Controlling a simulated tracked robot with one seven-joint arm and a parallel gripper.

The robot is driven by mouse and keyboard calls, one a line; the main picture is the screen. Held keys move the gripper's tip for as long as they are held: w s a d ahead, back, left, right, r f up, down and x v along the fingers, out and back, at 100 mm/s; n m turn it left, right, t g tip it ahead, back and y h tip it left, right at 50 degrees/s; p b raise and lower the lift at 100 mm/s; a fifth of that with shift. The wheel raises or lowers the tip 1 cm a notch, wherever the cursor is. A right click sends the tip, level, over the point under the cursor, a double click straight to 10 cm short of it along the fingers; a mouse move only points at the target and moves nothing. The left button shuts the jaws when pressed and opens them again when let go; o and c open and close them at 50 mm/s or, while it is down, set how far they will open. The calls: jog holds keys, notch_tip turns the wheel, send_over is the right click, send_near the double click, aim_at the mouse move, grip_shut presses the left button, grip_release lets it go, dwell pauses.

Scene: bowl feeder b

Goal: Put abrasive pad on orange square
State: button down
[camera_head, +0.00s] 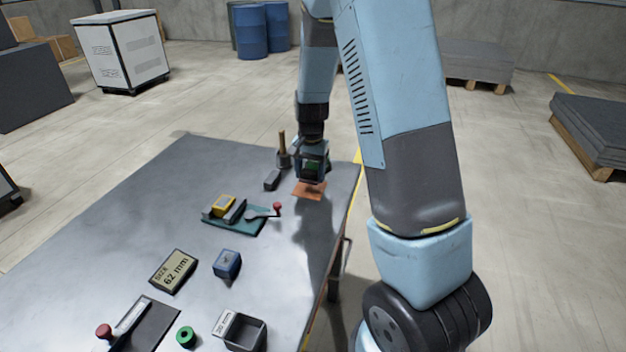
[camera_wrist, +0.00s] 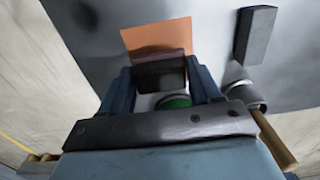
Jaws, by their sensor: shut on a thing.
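The orange square (camera_head: 309,192) lies flat on the table near its far right corner. It also shows in the wrist view (camera_wrist: 152,36). My gripper (camera_head: 312,178) is lowered over the far part of the square. In the wrist view my gripper (camera_wrist: 160,85) is shut on a dark block with a brownish face, which I take to be the abrasive pad (camera_wrist: 160,72). The pad overlaps the square's lower edge in that view. I cannot tell whether it touches the square.
A dark block (camera_head: 272,180) and a cylinder with a wooden handle (camera_head: 284,157) stand left of my gripper. A green round thing (camera_wrist: 175,101) is close behind the pad. A teal fixture (camera_head: 237,217), blue box (camera_head: 227,263) and size sign (camera_head: 173,271) are nearer.

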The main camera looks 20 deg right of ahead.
aim_at(310, 180)
jog(key=shift+w+f, duration=0.15)
jog(key=shift+f, duration=1.55)
jog(key=shift+c, duration=1.1)
grip_release()
jog(key=shift+f, duration=0.1)
